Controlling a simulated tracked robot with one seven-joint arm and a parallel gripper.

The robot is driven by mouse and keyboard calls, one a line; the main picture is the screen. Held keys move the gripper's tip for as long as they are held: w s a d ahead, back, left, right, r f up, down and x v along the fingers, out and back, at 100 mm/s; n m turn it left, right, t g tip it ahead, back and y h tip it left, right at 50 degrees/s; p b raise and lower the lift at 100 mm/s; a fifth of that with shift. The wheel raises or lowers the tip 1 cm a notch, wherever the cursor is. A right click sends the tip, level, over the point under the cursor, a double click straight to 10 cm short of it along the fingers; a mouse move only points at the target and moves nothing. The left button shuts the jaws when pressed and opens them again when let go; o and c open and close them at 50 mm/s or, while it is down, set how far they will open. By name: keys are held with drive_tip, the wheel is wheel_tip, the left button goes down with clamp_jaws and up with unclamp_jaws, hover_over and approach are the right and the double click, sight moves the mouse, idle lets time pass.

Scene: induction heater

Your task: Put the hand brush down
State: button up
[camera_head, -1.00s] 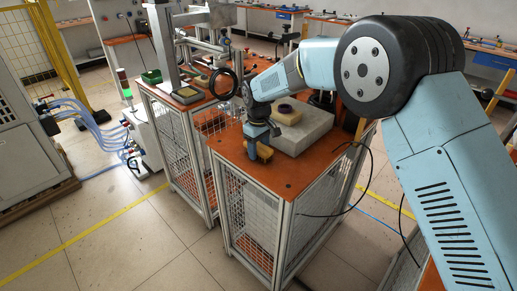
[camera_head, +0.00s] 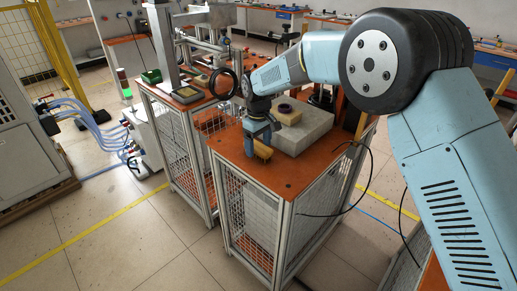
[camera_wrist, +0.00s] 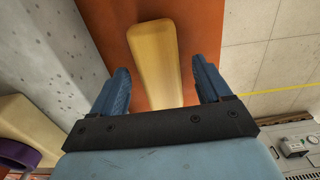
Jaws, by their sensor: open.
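The hand brush (camera_head: 263,152) shows as a small yellow-tan wooden piece on the orange tabletop (camera_head: 285,180). In the wrist view, its long yellow handle (camera_wrist: 154,55) lies between my fingers. Bare gaps show on both sides of it, so neither finger appears to touch it. My gripper (camera_head: 257,146) points down at the brush, with one blue finger on its left in the head view. In the wrist view my gripper (camera_wrist: 161,85) is open. The brush's bristles cannot be made out.
A grey block (camera_head: 312,134) stands just behind the brush, with a tan block (camera_head: 288,116) and a dark purple ring (camera_head: 284,107) on top. The tabletop's front is clear. A second bench with equipment (camera_head: 187,95) adjoins at the left. A black cable (camera_head: 350,195) hangs at the right.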

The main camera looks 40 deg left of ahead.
sight(258, 145)
wheel_tip(258, 145, up, 10)
idle(0.4)
